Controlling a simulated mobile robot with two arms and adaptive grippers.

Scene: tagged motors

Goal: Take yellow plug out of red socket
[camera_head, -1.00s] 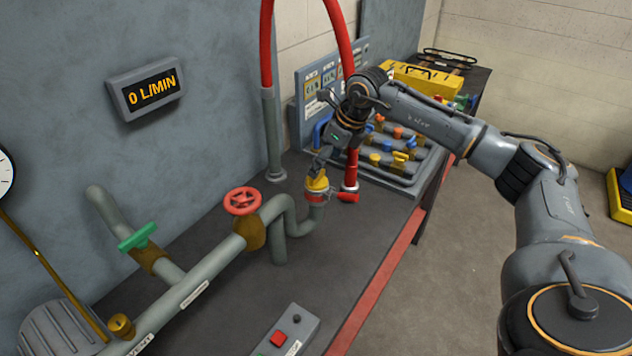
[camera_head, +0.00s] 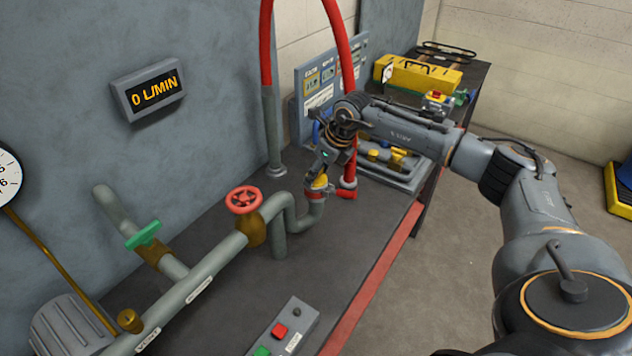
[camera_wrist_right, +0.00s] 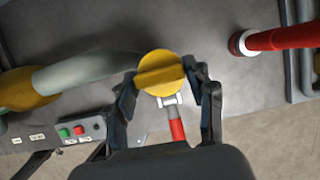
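The yellow plug (camera_head: 319,182) sits in the red socket (camera_head: 318,192) at the end of the bent grey pipe. In the right wrist view the plug (camera_wrist_right: 161,73) shows from above as a round yellow cap with a raised ridge. My right gripper (camera_head: 322,170) points down at the plug. In the wrist view its two fingers (camera_wrist_right: 162,78) are spread, one on each side of the plug, with tips close to its edges; I cannot tell if they touch. A small red handle (camera_wrist_right: 177,128) sticks out beside the plug. The socket is mostly hidden under it. My left gripper is not in view.
A red hand wheel (camera_head: 244,200) and a green valve handle (camera_head: 142,235) are on the pipe to the left. A red hose (camera_head: 348,165) stands just right of the socket. A button box (camera_head: 285,330) lies in front. The bench between is clear.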

